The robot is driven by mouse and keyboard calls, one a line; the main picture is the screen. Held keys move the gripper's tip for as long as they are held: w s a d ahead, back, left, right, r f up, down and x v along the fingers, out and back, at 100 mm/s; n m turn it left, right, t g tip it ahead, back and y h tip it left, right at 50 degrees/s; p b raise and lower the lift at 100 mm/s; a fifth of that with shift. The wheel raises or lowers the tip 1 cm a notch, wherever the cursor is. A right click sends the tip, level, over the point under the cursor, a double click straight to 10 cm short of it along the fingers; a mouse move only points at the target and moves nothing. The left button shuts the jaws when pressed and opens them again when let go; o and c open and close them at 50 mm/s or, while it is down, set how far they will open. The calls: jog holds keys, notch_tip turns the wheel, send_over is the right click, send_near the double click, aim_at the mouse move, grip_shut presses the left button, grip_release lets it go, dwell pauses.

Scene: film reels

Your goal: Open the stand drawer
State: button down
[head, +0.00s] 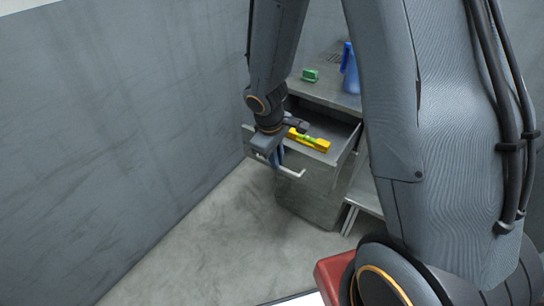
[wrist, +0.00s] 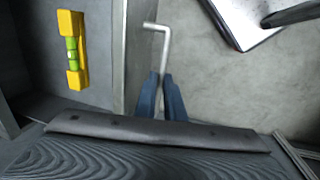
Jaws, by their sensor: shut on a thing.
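The stand drawer (head: 346,152) is pulled out from the grey stand, and its inside shows from above. A yellow spirit level (head: 309,140) with a green vial lies in it; it also shows at the left of the wrist view (wrist: 72,50). The drawer's pale bar handle (head: 293,173) stands off the front panel, and its bent end shows in the wrist view (wrist: 165,45). My gripper (head: 277,157) is at the handle, its blue fingers (wrist: 162,79) shut on the bar. The bar between the fingers is partly hidden.
A green block (head: 310,75) and a blue jug-like thing (head: 349,72) stand on the stand's top (head: 328,92). A grey wall (head: 120,130) runs along the left. The concrete floor (head: 215,245) in front of the drawer is clear.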

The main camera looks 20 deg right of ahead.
jog(key=shift+s+a, duration=0.35)
jog(key=c, duration=1.8)
grip_release()
jog(key=shift+c, duration=0.2)
notch_tip(320, 180, up, 8)
jog(key=s+a, duration=0.1)
jog(key=shift+f+p, duration=0.15)
jog(key=shift+p, duration=0.3)
jog(key=s+d+r+m, duration=0.1)
jog(key=s+r+m, duration=0.2)
jog(key=s, duration=0.4)
jog(key=s+d+r+m+g+y, duration=0.1)
jog(key=s+d+r+m, duration=0.1)
jog(key=s+m, duration=0.3)
jog(key=shift+s+d+r+y, duration=0.15)
jog(key=shift+s+r+y, duration=0.25)
jog(key=shift+s, duration=0.5)
